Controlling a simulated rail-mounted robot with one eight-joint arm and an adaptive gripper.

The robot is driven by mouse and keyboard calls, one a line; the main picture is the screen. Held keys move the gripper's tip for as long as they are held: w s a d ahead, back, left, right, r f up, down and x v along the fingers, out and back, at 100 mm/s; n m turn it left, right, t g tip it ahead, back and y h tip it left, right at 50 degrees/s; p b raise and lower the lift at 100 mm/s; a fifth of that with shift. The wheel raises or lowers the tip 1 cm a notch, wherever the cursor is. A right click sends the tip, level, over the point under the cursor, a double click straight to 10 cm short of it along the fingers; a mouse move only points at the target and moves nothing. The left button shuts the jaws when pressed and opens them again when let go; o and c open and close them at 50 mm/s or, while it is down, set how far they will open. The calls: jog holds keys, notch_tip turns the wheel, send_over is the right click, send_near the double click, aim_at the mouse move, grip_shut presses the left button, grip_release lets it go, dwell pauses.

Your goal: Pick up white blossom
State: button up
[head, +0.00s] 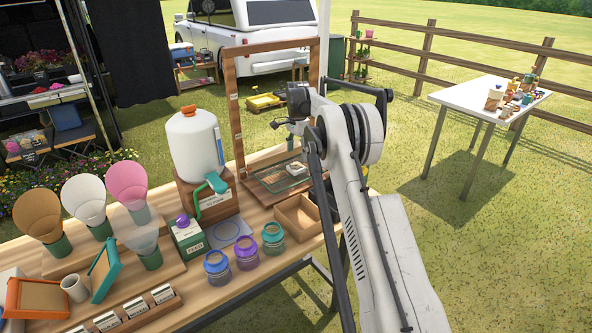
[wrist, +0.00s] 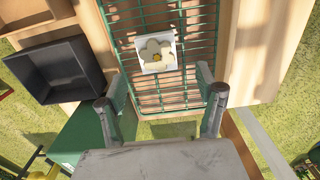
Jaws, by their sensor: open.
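The white blossom (wrist: 157,52) has pale petals and a yellow centre and lies on a white square piece. It rests on a green wire rack (wrist: 122,20) in the upper middle of the wrist view. In the head view the blossom (head: 297,168) is small, on the rack at the foot of a wooden frame (head: 235,110). My gripper (wrist: 160,84) is open and empty, its two fingers spread to either side, with the blossom beyond the fingertips and apart from them. In the head view my arm hides part of the rack area.
A black tray (wrist: 55,68) lies left of the rack in the wrist view. In the head view an open wooden box (head: 298,216), several jars (head: 246,252), a white dispenser (head: 194,145) and paper cones (head: 84,198) stand on the bench. Grass is beyond the bench's right edge.

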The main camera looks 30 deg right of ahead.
aim_at(297, 166)
jog(key=shift+s+a+f, duration=0.1)
jog(key=shift+a+f, duration=0.05)
jog(key=shift+f, duration=1.3)
jog(key=shift+s+a+f, duration=0.1)
jog(key=shift+f, duration=1.35)
jog(key=c, duration=1.2)
jog(key=shift+r, duration=0.1)
